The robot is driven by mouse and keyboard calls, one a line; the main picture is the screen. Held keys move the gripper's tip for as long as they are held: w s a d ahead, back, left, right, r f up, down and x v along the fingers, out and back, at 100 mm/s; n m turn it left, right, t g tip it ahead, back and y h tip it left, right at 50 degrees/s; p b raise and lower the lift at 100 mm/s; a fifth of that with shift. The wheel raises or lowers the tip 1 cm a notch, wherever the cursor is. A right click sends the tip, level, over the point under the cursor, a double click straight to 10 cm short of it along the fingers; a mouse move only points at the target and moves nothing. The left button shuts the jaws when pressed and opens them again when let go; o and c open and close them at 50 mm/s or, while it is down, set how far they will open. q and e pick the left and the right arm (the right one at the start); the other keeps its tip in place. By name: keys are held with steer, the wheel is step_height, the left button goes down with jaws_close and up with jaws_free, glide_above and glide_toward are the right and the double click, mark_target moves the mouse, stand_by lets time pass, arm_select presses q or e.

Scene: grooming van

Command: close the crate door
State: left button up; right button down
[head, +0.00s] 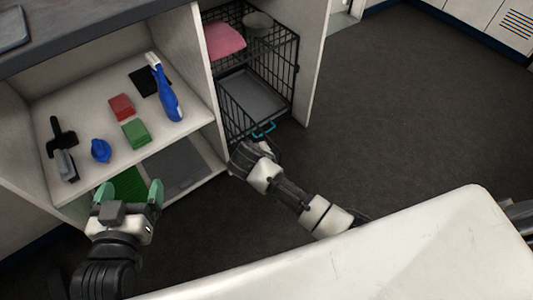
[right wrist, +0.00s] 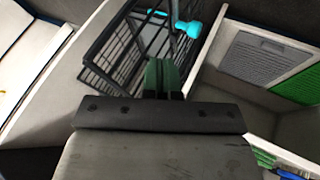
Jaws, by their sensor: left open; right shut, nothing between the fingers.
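The black wire crate (head: 297,68) stands in the right bay of the cabinet. A cyan handle (head: 264,129) shows low at its front; it also shows in the right wrist view (right wrist: 188,27), beside wire bars of the crate (right wrist: 128,50). How far the door stands open is hard to tell. My right gripper (head: 240,158) is low in front of the crate, just left of and below the handle. In the right wrist view its green fingers (right wrist: 162,76) are together and empty, apart from the handle. My left gripper (head: 128,192) is open and empty in front of the shelves.
The crate holds a pink cloth (head: 223,40), a grey bowl (head: 258,22) and a grey tray (head: 250,97). The shelf (head: 85,92) at left carries brushes and small blocks. A white tabletop (head: 400,250) is at the front. The dark floor (head: 410,110) at right is clear.

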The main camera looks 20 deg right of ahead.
arm_select(q)
steer(key=shift+w+d+r+t, duration=0.15)
steer(key=shift+r+t, duration=0.35)
steer(key=shift+r, duration=0.05)
steer(key=shift+w+d+r+t, duration=0.1)
steer(key=shift+d+r+t, duration=0.05)
steer(key=shift+r+t, duration=0.35)
arm_select(e)
steer(key=shift+w+d, duration=0.2)
steer(key=shift+d, duration=0.45)
steer(key=shift+w+d, duration=0.2)
steer(key=shift+d, duration=0.4)
